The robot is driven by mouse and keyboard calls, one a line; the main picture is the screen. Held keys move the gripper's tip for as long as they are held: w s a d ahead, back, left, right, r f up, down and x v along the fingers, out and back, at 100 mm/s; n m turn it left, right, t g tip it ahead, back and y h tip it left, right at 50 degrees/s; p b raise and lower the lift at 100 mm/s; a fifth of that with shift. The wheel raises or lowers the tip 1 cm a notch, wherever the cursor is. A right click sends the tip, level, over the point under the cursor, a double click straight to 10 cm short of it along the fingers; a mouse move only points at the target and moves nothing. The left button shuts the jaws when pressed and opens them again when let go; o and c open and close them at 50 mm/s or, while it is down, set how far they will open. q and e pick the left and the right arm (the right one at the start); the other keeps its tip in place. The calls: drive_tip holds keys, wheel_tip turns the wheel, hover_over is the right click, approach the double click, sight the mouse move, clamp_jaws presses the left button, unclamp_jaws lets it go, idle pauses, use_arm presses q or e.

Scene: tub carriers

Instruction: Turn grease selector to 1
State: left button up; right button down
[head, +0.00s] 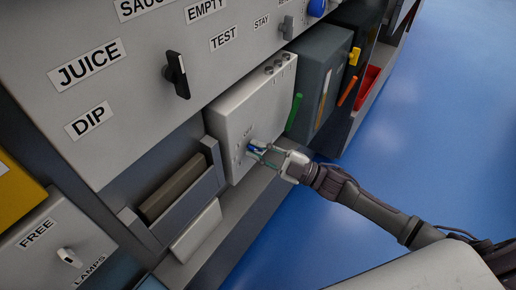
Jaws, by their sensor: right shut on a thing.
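My right gripper (265,151) reaches in from the right, in front of a white box (256,107) on the lower shelf. It is shut on a small blue knob (256,146) on the front face of that box. Faint marks surround the knob, and one above it looks like "OFF"; the others are too small to read. The gripper fingers hide part of the knob, so I cannot tell its exact setting. I see no readable "grease" label. My left gripper is not in view.
A panel above carries a black handle (177,75) beside the JUICE label (87,64). A dark grey box (318,72) with a green lever (294,112) stands right of the white box. A tray (178,192) lies to the left. The blue floor is clear.

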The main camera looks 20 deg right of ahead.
drive_tip(key=shift+f, duration=0.1)
drive_tip(key=c, duration=1.1)
unclamp_jaws()
drive_tip(key=shift+c, duration=0.2)
drive_tip(key=v, duration=1.2)
